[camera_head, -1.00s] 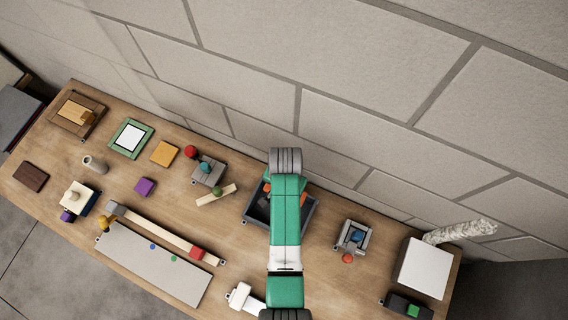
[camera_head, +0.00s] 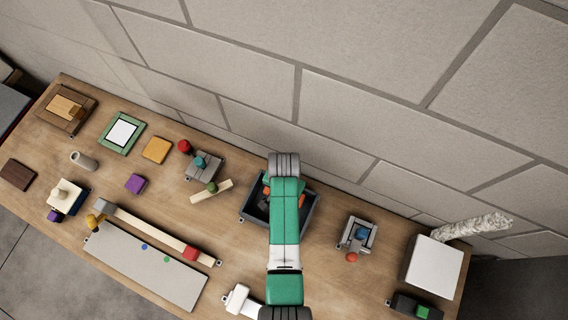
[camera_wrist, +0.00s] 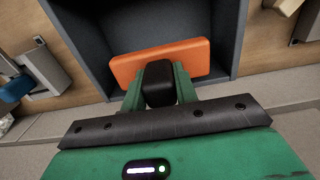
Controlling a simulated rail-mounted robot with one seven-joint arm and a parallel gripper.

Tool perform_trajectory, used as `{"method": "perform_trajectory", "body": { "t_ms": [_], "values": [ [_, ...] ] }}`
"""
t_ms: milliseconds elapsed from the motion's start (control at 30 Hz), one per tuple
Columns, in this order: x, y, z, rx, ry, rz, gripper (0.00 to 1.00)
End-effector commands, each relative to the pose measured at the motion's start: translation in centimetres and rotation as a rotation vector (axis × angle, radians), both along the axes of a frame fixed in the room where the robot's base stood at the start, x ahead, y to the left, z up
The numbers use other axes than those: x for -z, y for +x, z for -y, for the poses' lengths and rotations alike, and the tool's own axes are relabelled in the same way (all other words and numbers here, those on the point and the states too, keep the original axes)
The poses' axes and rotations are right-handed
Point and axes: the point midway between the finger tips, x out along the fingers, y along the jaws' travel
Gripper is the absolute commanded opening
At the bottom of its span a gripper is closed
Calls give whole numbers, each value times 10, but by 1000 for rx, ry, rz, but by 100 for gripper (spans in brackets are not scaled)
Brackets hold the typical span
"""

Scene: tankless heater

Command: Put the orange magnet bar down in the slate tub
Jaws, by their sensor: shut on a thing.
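The orange magnet bar (camera_wrist: 160,61) lies crosswise at my gripper (camera_wrist: 158,82) in the wrist view, with a black block between the green fingers. My gripper is shut on the bar. The slate tub (camera_wrist: 232,35) surrounds the bar in that view; its dark floor shows beyond the bar. Whether the bar touches the floor cannot be told. In the head view my arm covers the middle of the slate tub (camera_head: 309,214), and orange bits show on either side of the arm. My fingertips are hidden there.
A grey fixture with a blue knob (camera_head: 357,235) stands right of the tub. A grey block with a teal knob (camera_head: 204,164) and a pale stick (camera_head: 211,192) are to its left. A white box (camera_head: 434,262) stands at the right end. A stone wall rises behind the bench.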

Motion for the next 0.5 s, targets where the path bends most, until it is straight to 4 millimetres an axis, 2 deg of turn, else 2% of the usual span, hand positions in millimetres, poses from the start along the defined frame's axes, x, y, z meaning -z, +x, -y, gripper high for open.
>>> {"method": "perform_trajectory", "body": {
  "t_ms": [33, 200, 500],
  "values": [
    [13, 0, 0, 0, 0, -1, 0],
    [36, 0, 0, 0, 0, -1, 0],
    [58, 0, 0, 0, 0, 0, 0]
  ]
}}
